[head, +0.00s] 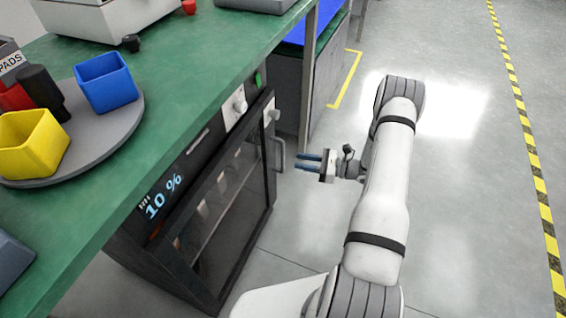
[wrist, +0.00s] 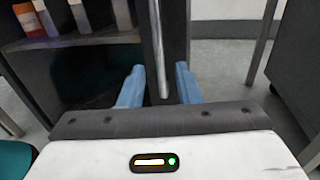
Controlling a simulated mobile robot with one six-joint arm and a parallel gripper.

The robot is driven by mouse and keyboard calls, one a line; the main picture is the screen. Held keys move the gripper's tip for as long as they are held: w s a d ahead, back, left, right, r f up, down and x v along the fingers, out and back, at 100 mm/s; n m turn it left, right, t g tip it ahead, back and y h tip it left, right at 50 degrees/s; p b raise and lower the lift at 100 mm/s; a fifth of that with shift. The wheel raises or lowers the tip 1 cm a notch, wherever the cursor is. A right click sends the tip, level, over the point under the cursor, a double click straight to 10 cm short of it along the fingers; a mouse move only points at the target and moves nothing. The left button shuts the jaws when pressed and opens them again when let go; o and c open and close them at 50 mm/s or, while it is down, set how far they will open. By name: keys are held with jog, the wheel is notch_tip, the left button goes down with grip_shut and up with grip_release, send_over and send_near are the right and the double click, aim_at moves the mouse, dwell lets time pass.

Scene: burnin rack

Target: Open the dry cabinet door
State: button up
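The dry cabinet (head: 190,165) is a black box under the green bench, with a "10 %" readout. Its glass door (head: 225,205) looks shut. The metal door handle (head: 279,150) is a vertical bar near the door's right edge. My gripper (head: 308,159) is open and empty, its blue fingers pointing at the handle, with a small gap before it. In the wrist view, the handle (wrist: 160,45) appears between the two spread fingers of my gripper (wrist: 158,85), slightly nearer the right one. The fingers do not visibly touch it.
The green bench top (head: 160,70) overhangs the cabinet and carries a grey round tray (head: 115,140) with a blue bin (head: 105,82) and a yellow bin (head: 32,143). A bench leg (head: 307,85) stands behind the handle. The floor (head: 470,200) to the right is clear.

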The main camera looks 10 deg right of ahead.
jog(key=b, duration=0.2)
send_over(283, 170)
jog(key=shift+w+d, duration=0.1)
jog(key=shift+w, duration=0.2)
grip_shut()
dwell(0.3)
